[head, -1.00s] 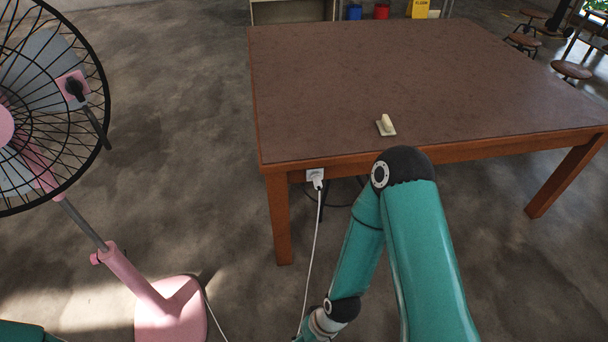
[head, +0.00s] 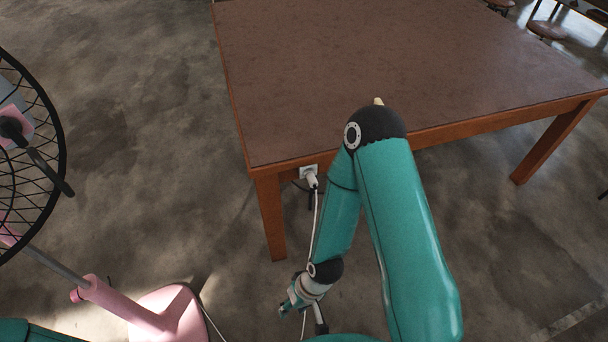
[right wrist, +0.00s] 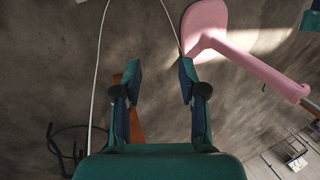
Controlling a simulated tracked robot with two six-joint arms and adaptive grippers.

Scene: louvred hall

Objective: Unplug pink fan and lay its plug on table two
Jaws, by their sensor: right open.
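The pink fan (head: 170,312) stands at the left, its black-caged head cut by the left edge. Its pink base also shows in the right wrist view (right wrist: 205,22). A white plug (head: 311,181) sits in a white socket (head: 307,170) on the front of the brown table (head: 300,80), near its left leg. A white cord (head: 315,225) hangs from the plug. My right gripper (head: 290,301) is low over the floor, below the plug and apart from it. In the right wrist view it is open and empty (right wrist: 160,78). My left gripper is out of view.
A small pale item (head: 379,101) on the table is mostly hidden behind my right elbow. Bare concrete floor lies between fan and table. In the right wrist view, a dark ring-like frame (right wrist: 75,135) is at lower left, and the cord loops across the floor.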

